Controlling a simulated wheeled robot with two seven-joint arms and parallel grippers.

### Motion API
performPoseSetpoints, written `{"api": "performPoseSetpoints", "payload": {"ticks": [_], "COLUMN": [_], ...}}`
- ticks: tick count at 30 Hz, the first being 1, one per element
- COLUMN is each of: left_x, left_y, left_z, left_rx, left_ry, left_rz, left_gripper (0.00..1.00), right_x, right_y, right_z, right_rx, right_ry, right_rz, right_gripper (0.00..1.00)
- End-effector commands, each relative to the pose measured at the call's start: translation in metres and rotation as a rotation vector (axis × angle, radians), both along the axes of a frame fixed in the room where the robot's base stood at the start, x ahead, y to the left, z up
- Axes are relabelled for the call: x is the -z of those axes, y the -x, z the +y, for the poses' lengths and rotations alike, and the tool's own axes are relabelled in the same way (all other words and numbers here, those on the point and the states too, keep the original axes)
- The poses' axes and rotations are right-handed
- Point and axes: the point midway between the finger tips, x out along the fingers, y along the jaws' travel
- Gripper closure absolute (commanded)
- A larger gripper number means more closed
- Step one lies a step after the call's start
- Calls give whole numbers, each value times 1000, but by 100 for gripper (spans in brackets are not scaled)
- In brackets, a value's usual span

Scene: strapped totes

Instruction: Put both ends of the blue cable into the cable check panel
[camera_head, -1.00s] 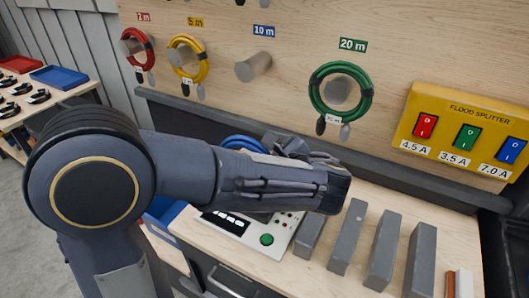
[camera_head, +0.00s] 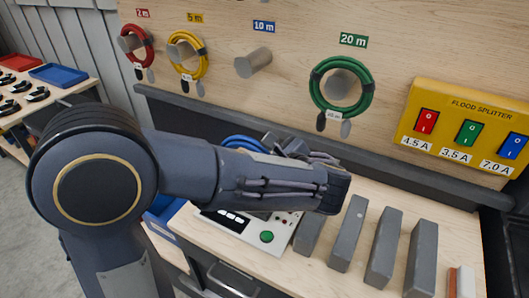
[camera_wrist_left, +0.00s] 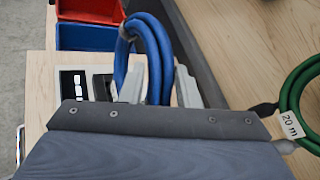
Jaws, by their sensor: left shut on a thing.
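The blue cable (camera_wrist_left: 153,50) is a coiled loop with a grey band, standing up between the two pale fingers of my left gripper (camera_wrist_left: 158,88). The gripper is shut on it. In the head view, part of the blue coil (camera_head: 242,143) shows behind my left forearm, which hides most of the gripper. The cable's ends cannot be made out. The cable check panel (camera_head: 252,247) is a white box with a green button and small lights on the bench, partly covered by my arm. Its edge shows in the wrist view (camera_wrist_left: 67,66). My right gripper is not in view.
Red (camera_head: 133,45), yellow (camera_head: 189,62) and green (camera_head: 342,85) cables hang on wall pegs; the 10 m peg (camera_head: 253,63) is bare. Several grey blocks (camera_head: 383,252) stand right of the panel. A yellow flood splitter (camera_head: 466,125) is on the wall at right.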

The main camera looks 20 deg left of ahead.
Motion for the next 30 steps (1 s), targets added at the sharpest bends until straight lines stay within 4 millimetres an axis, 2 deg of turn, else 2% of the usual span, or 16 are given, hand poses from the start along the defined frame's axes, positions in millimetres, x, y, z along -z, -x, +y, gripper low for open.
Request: {"api": "performPoseSetpoints", "payload": {"ticks": [16,17,22,30], "left_x": [5,5,5,8], "left_y": [-1,-1,0,1], "left_z": [0,0,0,-1], "left_rx": [1,1,0,0], "left_ry": [-2,-2,-2,2], "left_rz": [-5,-5,-3,3], "left_gripper": [100,68,46,45], "right_x": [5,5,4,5], "right_y": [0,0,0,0], "right_z": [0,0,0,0], "right_rx": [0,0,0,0], "right_ry": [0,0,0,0], "right_rz": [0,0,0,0], "right_gripper": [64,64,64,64]}}
